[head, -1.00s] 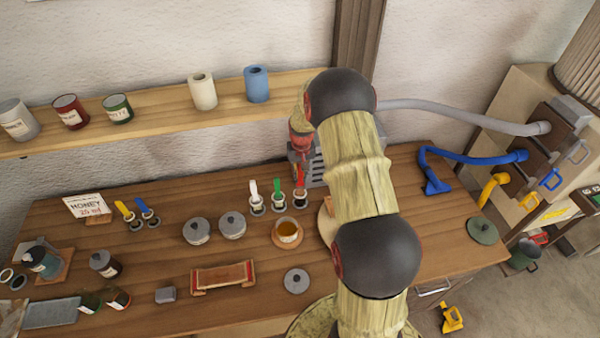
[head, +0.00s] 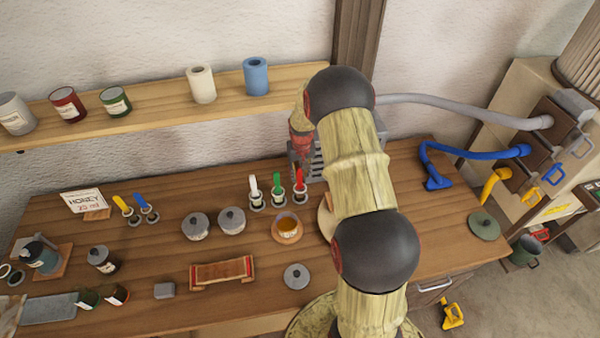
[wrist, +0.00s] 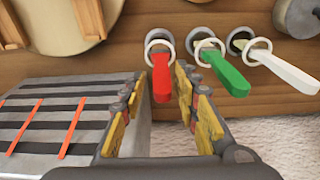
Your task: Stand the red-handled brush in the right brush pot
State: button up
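The red-handled brush (head: 300,180) stands in a small jar on the table, at the right end of a row with green- and white-handled ones. The wrist view shows its red handle (wrist: 161,78) between the two fingers of my gripper (wrist: 158,88), with gaps on both sides. My gripper is open and holds nothing. In the head view my gripper (head: 301,145) points down just above the brush. Two upright hollow pots stand on the shelf: a white one (head: 201,86) and, to its right, a blue one (head: 256,77). Both look empty.
The green-handled brush (wrist: 225,74) and the white-handled brush (wrist: 284,70) stand close beside it. A grey slatted box (wrist: 55,115) is next to the gripper. The wooden shelf (head: 150,112) runs along the wall.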

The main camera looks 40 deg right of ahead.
jog(key=shift+o, duration=0.4)
notch_tip(320, 180, up, 12)
jog(key=s, duration=0.1)
jog(key=shift+s+a, duration=0.15)
jog(key=shift+a, duration=0.15)
jog(key=shift+f, duration=0.1)
dwell(0.7)
